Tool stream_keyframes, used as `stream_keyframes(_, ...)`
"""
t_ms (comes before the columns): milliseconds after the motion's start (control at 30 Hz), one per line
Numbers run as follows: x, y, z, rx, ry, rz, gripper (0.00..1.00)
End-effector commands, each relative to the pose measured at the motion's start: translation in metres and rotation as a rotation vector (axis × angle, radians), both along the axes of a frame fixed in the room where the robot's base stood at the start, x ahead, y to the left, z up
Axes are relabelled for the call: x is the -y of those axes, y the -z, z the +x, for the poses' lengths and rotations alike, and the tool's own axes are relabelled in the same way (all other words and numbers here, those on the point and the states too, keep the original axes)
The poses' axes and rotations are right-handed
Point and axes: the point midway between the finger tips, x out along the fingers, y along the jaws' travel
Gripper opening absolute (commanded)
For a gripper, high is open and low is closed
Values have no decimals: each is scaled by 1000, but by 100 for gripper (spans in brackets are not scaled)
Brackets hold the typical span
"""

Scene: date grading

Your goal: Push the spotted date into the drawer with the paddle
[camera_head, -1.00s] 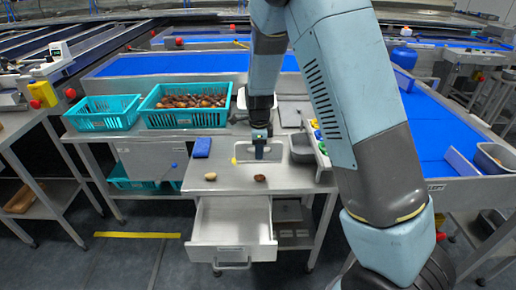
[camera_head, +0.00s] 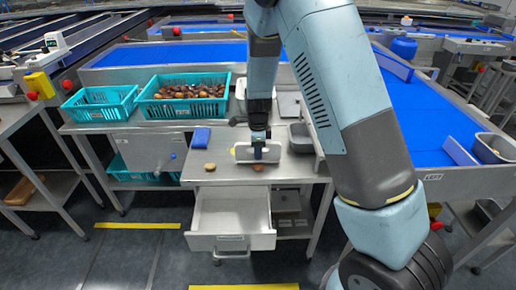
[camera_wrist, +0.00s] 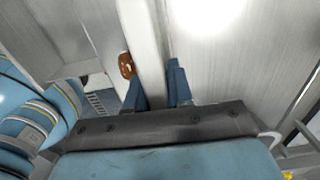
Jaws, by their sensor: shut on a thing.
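My gripper (camera_head: 260,147) is shut on the paddle (camera_head: 244,156), a pale flat board held just above or on the steel bench top. The brown spotted date (camera_head: 258,168) lies close in front of the paddle, on its drawer side, partly hidden by the board. In the wrist view, my gripper (camera_wrist: 160,85) grips the pale paddle (camera_wrist: 146,45), and the date (camera_wrist: 126,65) with light spots is right beside it; I cannot tell if they touch. The drawer (camera_head: 230,241) below the bench front is pulled open and looks empty.
A paler date (camera_head: 210,167) lies on the bench to the left. A grey tray (camera_head: 300,137) is at the right. The bench's front edge lies just above the drawer.

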Motion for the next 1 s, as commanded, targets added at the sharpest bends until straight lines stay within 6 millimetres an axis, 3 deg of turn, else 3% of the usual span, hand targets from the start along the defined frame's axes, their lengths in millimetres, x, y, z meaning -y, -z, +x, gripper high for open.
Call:
stream_keyframes(233, 1, 12, 0, -1, 2, 0, 0)
stream_keyframes(1000, -2, 11, -40, -3, -2, -1, 0)
